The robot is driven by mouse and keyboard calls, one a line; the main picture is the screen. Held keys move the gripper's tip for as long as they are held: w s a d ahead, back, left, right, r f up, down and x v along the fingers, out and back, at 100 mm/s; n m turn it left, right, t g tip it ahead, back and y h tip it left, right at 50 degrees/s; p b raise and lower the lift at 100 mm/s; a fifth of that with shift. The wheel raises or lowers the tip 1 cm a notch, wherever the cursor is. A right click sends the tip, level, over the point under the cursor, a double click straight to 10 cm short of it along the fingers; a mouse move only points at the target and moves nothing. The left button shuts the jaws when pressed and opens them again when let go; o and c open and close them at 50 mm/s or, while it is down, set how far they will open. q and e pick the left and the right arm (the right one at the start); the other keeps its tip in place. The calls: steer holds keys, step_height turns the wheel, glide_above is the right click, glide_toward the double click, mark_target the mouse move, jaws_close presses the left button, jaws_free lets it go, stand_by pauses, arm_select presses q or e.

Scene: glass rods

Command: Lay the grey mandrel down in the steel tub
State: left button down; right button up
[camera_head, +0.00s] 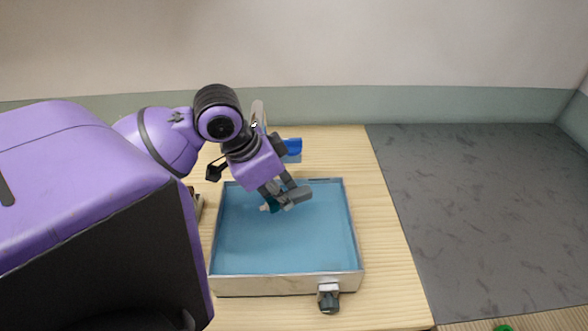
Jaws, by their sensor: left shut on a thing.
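The steel tub (288,285) stands on the wooden table, with pale metal walls and a blue inside. My left gripper (284,198) reaches in from the left and points down over the back half of the tub. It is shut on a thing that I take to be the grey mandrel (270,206). Only a small dark piece with a pale tip shows below the fingers; the rest is hidden by the gripper. I cannot tell whether it touches the tub floor. My right gripper is not in view.
A small tap-like fitting (328,298) sticks out of the tub's front wall. A blue object (292,147) stands behind the tub, partly hidden by my gripper. A pale upright thing (258,110) shows behind my wrist. The table's right strip (385,220) is clear.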

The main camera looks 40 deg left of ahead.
arm_select(q)
steer(key=shift+s+f, duration=0.25)
steer(key=shift+f, duration=0.3)
step_height(320, 180, down, 10)
steer(key=shift+f+b, duration=0.1)
steer(key=shift+b, duration=0.75)
steer(key=shift+f, duration=0.85)
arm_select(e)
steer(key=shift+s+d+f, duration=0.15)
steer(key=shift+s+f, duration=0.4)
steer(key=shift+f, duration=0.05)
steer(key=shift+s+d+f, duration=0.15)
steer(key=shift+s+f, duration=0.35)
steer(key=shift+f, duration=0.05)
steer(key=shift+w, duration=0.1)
arm_select(q)
steer(key=c, duration=1.4)
jaws_free()
steer(key=shift+c, duration=0.2)
steer(key=v, duration=1.2)
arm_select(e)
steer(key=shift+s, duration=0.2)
